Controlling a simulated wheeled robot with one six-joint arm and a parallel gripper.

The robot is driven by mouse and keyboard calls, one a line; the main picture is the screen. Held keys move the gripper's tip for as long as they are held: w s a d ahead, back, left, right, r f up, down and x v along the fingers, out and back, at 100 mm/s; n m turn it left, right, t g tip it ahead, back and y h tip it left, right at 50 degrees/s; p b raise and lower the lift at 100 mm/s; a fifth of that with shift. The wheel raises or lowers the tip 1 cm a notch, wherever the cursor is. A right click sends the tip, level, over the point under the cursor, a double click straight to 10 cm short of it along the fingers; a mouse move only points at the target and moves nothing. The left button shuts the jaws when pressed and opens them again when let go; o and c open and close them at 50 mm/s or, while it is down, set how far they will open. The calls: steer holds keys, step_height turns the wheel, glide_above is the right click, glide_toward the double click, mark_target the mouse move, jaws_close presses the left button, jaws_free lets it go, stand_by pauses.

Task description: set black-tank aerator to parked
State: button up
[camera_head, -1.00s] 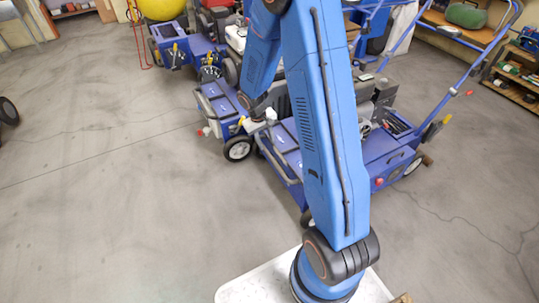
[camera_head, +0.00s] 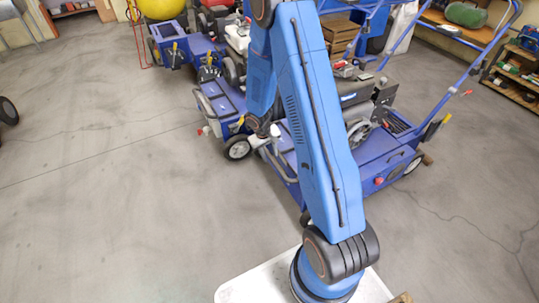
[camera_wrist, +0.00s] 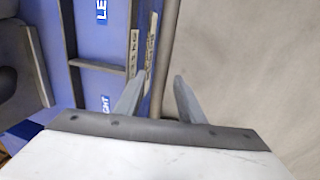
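The near blue aerator (camera_head: 385,155) carries a black or dark grey tank (camera_head: 352,97), partly hidden by my arm. My gripper (camera_head: 268,140) is at the left end of this machine in the head view, beside its front edge. In the wrist view my gripper's two grey fingers (camera_wrist: 156,92) are apart, with nothing visibly held. They lie over the edge of a blue panel (camera_wrist: 105,40) with a dark bar (camera_wrist: 98,66) and partly readable blue labels. A strip with small lettering (camera_wrist: 146,50) runs along the panel's edge. I cannot tell which setting it shows.
Another blue aerator (camera_head: 222,100) stands close behind to the left, and one with a yellow tank (camera_head: 162,8) is farther back. The near machine's push handle (camera_head: 480,65) rises at the right. Shelves (camera_head: 515,75) line the right wall. The left floor is open.

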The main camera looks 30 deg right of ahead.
mark_target(286, 146)
jaws_close()
steer(key=shift+d+r, duration=0.1)
steer(key=shift+d, duration=4.3)
jaws_free()
steer(key=shift+d, duration=0.2)
steer(key=shift+a, duration=0.1)
steer(key=shift+a+r, duration=0.1)
steer(key=shift+r, duration=0.25)
steer(key=a+r, duration=0.3)
steer(key=r, duration=1.3)
steer(key=shift+r, duration=0.15)
